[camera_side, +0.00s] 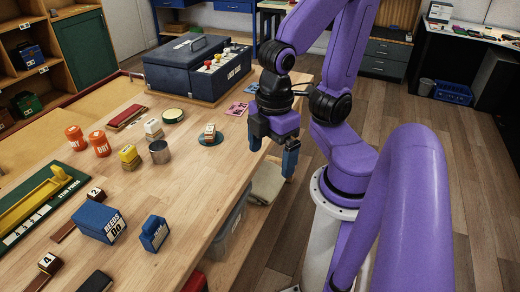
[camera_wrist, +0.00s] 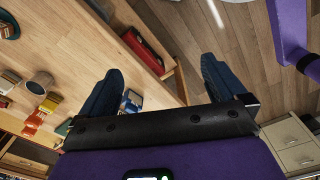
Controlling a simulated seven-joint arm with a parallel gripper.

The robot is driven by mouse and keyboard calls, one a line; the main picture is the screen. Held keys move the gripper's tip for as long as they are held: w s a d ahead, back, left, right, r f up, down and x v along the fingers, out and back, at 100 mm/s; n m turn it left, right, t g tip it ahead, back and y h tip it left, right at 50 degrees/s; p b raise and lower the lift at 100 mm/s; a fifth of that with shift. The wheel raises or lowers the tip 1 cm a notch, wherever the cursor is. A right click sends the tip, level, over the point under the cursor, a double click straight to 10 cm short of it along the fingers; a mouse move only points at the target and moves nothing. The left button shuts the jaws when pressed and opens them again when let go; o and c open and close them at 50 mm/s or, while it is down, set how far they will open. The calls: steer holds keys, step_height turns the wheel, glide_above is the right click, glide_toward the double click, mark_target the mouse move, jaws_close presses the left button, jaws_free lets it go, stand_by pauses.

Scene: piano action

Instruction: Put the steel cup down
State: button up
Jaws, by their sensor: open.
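The steel cup (camera_side: 159,152) stands upright on the wooden table (camera_side: 200,187), in front of a white-topped block and to the right of a yellow block. A grey cylinder in the wrist view (camera_wrist: 40,83) looks like the same cup. My gripper (camera_side: 273,152) is open, with nothing between its fingers. It hangs at the right edge of the table, well to the right of the cup and apart from it. In the wrist view both dark blue fingers (camera_wrist: 160,84) are spread wide.
Two orange jars (camera_side: 88,142) and a yellow block (camera_side: 129,157) stand left of the cup. A small block on a round blue mat (camera_side: 211,140) lies between cup and gripper. A blue case (camera_side: 197,68) is behind. Bare tabletop lies in front of the cup.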

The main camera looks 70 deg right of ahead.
stand_by(0.4)
steer(key=w+a+f+n+t+h, duration=0.1)
steer(key=w+a+f+n+h, duration=0.15)
steer(key=w, duration=1.05)
steer(key=w+a+f+n+t+h, duration=0.1)
steer(key=w+a+f+h, duration=0.2)
steer(key=w, duration=1)
steer(key=n+h, duration=0.4)
steer(key=h, duration=0.4)
glide_toward(163, 145)
steer(key=shift+y, duration=0.25)
steer(key=x, duration=0.6)
steer(key=shift+d, duration=0.45)
steer(key=c, duration=1.2)
steer(key=shift+r, duration=0.1)
